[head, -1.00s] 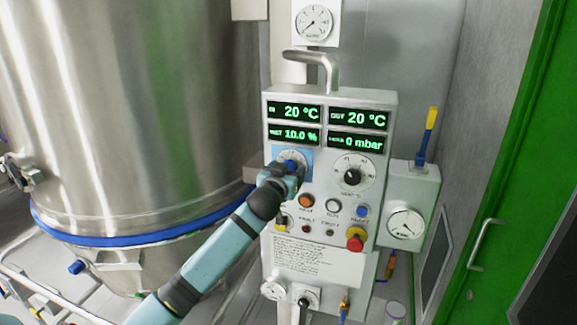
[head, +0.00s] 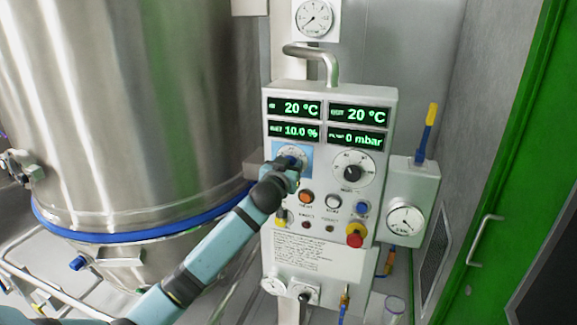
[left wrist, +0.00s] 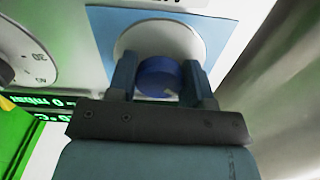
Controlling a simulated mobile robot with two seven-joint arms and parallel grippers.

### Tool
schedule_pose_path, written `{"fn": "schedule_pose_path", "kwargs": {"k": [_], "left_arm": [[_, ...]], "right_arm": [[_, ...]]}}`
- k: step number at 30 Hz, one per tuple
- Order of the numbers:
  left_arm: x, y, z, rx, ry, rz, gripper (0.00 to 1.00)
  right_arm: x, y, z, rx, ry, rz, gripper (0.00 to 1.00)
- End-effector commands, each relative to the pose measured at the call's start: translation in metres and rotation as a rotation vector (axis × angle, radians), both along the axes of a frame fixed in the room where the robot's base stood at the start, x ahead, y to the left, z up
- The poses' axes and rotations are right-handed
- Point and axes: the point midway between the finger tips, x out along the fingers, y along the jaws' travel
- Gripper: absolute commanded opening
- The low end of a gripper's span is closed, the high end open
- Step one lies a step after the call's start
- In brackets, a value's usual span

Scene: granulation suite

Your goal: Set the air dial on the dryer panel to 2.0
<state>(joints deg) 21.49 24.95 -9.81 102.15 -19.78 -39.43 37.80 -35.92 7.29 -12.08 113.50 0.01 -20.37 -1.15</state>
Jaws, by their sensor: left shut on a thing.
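The dryer panel (head: 330,258) is a pale upright box with dials, lamps and green displays. Its upper left dial has a blue knob (left wrist: 158,77) on a white round scale (left wrist: 160,40), over a blue square plate (head: 306,155). My left gripper (head: 288,167) reaches it from the lower left. In the left wrist view the two dark fingers of my left gripper (left wrist: 160,78) are shut on the blue knob, one on each side. The gripper hides much of the scale in the head view, and its numbers and setting cannot be read. My right gripper is not in view.
A second dial with a black knob (head: 352,173) sits close on the right. Below are an orange button (head: 306,198), a white button (head: 333,201), a blue button (head: 361,208) and a red knob (head: 355,240). A large steel vessel (head: 140,110) stands left.

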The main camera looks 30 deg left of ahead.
Motion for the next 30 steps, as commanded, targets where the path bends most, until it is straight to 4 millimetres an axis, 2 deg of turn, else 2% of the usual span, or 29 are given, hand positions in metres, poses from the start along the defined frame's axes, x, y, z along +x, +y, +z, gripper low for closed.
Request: {"fn": "schedule_pose_path", "kwargs": {"k": [11,30], "left_arm": [[0.0000,0.0011,0.0016,0.246,0.059,0.000,0.23],[-0.0003,0.0029,0.0019,0.798,0.191,0.001,0.23]], "right_arm": [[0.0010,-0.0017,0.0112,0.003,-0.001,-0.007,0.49],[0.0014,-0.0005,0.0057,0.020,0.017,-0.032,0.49]]}}
